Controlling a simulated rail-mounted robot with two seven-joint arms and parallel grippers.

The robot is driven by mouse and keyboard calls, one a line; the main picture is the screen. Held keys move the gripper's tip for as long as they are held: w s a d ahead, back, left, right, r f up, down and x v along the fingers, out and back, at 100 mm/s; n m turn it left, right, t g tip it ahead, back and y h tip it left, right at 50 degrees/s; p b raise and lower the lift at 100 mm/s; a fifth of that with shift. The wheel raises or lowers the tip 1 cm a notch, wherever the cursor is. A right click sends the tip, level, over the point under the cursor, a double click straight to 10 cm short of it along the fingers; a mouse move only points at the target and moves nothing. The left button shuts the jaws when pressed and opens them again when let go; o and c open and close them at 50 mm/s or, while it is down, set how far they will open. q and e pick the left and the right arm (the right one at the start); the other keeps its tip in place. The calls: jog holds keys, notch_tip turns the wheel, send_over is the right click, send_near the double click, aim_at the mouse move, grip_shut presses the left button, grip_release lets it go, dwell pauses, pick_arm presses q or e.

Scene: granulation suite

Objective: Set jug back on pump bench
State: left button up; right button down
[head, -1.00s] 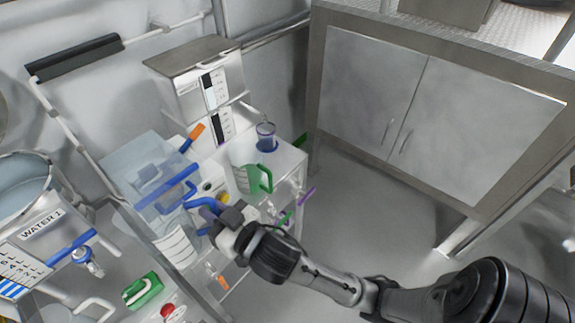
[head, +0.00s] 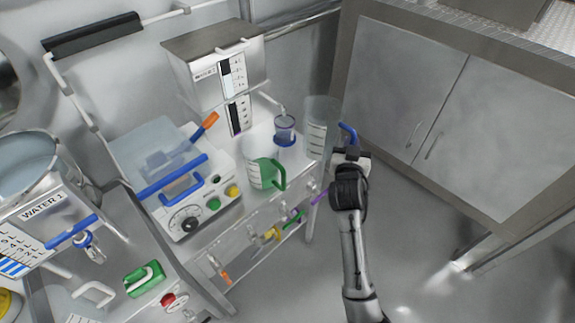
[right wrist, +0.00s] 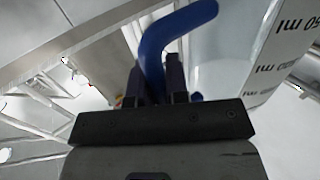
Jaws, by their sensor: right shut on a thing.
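A clear jug (head: 318,128) with a blue handle (head: 349,133) and dark scale marks is in my right gripper (head: 349,155). The gripper is shut on the handle. In the right wrist view the blue handle (right wrist: 165,45) stands between the two fingers (right wrist: 163,85), with the clear jug wall (right wrist: 230,65) to the right. In the head view the jug looks upright at the right end of the bench (head: 226,238) that carries the pump unit (head: 190,205). I cannot tell whether its base touches the bench top. My left gripper is not in view.
A green-handled jug (head: 262,173) stands on the bench, left of the held jug. A small blue-based cup (head: 284,131) stands between them, near the dispenser (head: 215,72). A steel cabinet (head: 400,100) is at the right. Open floor lies between bench and cabinet.

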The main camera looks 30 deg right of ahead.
aim_at(312, 149)
jog(key=w+a+f+b, duration=0.1)
jog(key=w+f, duration=0.1)
jog(key=w, duration=0.1)
jog(key=w+a+f+b, duration=0.2)
jog(key=w+f, duration=0.1)
jog(key=w+a+f+b, duration=0.2)
jog(key=w, duration=0.2)
jog(key=shift+a+f, duration=0.15)
jog(key=shift+a, duration=0.1)
notch_tip(312, 149, down, 3)
jog(key=shift+s+f+b, duration=0.1)
jog(key=shift+b, duration=0.6)
jog(key=shift+f, duration=0.45)
